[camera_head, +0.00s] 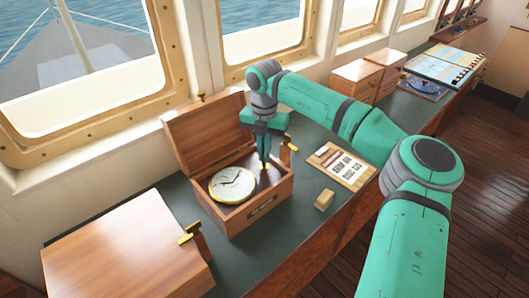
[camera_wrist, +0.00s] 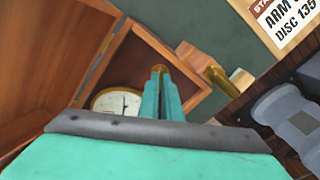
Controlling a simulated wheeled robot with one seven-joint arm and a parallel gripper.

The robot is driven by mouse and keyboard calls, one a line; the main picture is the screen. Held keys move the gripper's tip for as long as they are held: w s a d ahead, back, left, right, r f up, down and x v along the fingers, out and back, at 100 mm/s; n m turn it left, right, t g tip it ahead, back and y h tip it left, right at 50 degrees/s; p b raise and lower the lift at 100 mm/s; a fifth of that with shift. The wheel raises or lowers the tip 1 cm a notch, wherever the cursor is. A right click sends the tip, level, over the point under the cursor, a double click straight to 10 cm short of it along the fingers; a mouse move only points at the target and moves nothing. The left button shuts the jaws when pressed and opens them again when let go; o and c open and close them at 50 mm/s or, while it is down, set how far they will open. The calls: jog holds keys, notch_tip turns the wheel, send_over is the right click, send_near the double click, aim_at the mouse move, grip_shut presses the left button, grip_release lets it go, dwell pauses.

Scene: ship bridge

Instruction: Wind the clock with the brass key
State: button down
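The clock (camera_head: 232,184) has a pale round dial with a brass rim and lies face up in an open wooden box (camera_head: 262,207). It also shows partly behind my fingers in the wrist view (camera_wrist: 112,101). My gripper (camera_head: 264,158) points down into the box, at the right of the dial and apart from it. Its fingers are nearly together on a small brass piece, seemingly the brass key (camera_wrist: 159,68). Most of the key is hidden between the fingers. I cannot tell whether it touches the box floor.
The raised lid (camera_head: 205,132) stands behind the clock. A closed wooden box (camera_head: 125,255) is at the front left. A small wooden block (camera_head: 324,199) and a printed card board (camera_head: 342,166) lie to the right. More boxes (camera_head: 362,80) stand along the windows. Green counter shows between them.

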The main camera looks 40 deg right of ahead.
jog(key=n, duration=0.4)
jog(key=shift+n, duration=0.3)
jog(key=n, duration=0.3)
jog(key=shift+n, duration=0.3)
jog(key=n, duration=0.7)
jog(key=shift+d, duration=0.1)
jog(key=n, duration=0.3)
jog(key=shift+n, duration=0.4)
jog(key=n, duration=0.3)
jog(key=shift+n, duration=0.3)
jog(key=n, duration=0.4)
jog(key=shift+d+r+n, duration=0.1)
jog(key=shift+n, duration=1.7)
